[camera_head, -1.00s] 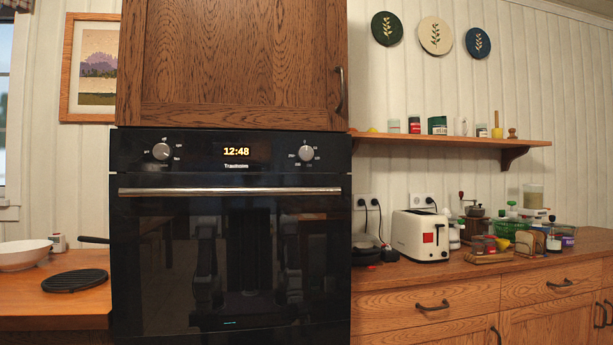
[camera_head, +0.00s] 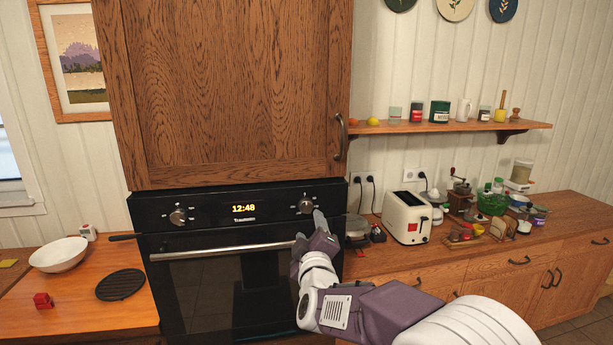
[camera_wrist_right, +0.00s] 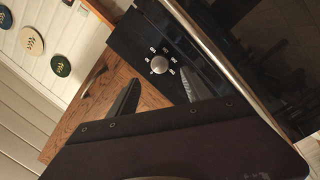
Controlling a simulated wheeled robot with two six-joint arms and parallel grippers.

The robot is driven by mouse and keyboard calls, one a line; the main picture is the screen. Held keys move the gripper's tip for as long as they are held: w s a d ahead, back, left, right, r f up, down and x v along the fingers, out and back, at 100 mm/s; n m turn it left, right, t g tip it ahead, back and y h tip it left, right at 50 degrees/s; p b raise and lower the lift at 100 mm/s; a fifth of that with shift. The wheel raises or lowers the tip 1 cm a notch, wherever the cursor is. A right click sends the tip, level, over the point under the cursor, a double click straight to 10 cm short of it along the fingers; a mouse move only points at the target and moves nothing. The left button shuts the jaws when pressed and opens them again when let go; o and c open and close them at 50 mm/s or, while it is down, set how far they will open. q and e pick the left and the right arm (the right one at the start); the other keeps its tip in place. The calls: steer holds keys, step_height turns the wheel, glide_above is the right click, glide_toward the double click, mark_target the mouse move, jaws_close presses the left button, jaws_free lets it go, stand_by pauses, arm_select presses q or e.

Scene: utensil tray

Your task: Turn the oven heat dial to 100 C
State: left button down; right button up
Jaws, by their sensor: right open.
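The black oven (camera_head: 200,290) stands in the centre under a wooden cupboard. Its right dial (camera_head: 306,206), a silver knob with white marks around it, also shows in the right wrist view (camera_wrist_right: 159,64). A left dial (camera_head: 178,217) sits on the other side of the lit clock. I cannot read which mark either knob points at. My right gripper (camera_head: 308,228) is just below the right dial in the head view. In the wrist view its two fingers (camera_wrist_right: 160,95) are spread, with the right dial beyond the gap between them, apart from both. My left gripper is not in view.
The oven's handle bar (camera_head: 225,250) runs below the panel, close to my right gripper. A white toaster (camera_head: 407,217) and jars stand on the right counter. A white bowl (camera_head: 59,254) and a black trivet (camera_head: 121,285) are on the left counter.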

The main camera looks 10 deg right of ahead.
mark_target(306, 208)
steer(key=w, duration=0.3)
steer(key=w+p, duration=0.1)
steer(key=w, duration=0.2)
steer(key=w+d+p, duration=0.1)
steer(key=w, duration=0.2)
steer(key=shift+w+r, duration=0.1)
steer(key=shift+r, duration=0.05)
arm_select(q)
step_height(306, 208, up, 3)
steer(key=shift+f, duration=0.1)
arm_select(e)
jaws_close()
